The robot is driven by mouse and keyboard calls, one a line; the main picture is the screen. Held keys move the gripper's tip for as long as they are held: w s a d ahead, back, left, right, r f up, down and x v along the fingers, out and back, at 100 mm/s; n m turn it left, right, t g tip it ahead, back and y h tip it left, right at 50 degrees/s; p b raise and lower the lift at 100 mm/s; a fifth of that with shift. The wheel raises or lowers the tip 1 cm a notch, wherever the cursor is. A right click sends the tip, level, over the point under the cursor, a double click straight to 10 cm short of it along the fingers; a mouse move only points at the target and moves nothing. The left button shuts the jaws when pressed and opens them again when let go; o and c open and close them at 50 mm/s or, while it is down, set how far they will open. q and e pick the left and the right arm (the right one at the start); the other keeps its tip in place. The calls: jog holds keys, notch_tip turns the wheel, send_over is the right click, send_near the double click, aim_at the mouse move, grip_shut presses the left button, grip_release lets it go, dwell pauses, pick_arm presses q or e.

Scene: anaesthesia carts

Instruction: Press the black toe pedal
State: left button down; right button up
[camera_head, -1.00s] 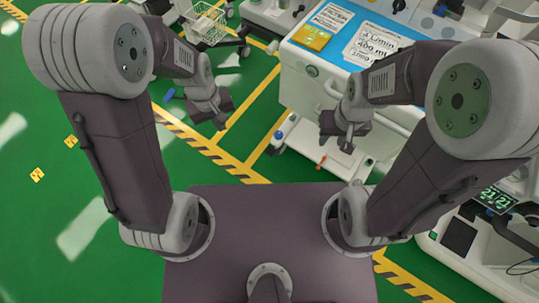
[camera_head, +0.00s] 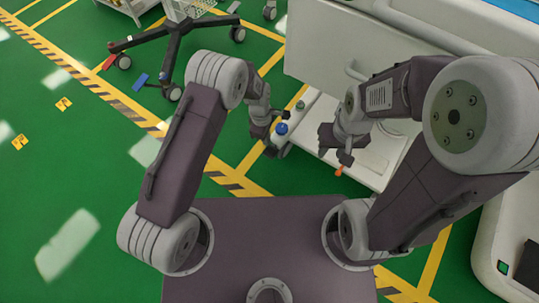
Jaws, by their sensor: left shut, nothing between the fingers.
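I cannot make out the black toe pedal for sure; dark parts by my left gripper (camera_head: 272,143) blend with the gripper itself. My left gripper is shut and empty, low by the left end of the white cart's base (camera_head: 372,160). A blue knob (camera_head: 282,128) and a green knob (camera_head: 300,105) show just right of it. A small orange pedal (camera_head: 338,171) sticks out at the base's front edge, below my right gripper (camera_head: 345,158). The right gripper hangs over the base, and its jaw opening is too small to judge.
A wheeled stand with dark legs (camera_head: 172,55) is at the upper left, with a blue pedal (camera_head: 140,80) and a red pedal (camera_head: 109,62). Another white unit (camera_head: 497,235) is at the right. The green floor at the left is clear.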

aim_at(269, 153)
pick_arm(q)
jog(key=shift+r, duration=0.1)
jog(key=f+b, duration=0.4)
jog(key=b, duration=0.1)
jog(key=f+b, duration=0.2)
jog(key=f, duration=0.1)
jog(key=shift+s+d, duration=0.1)
jog(key=shift+d, duration=0.25)
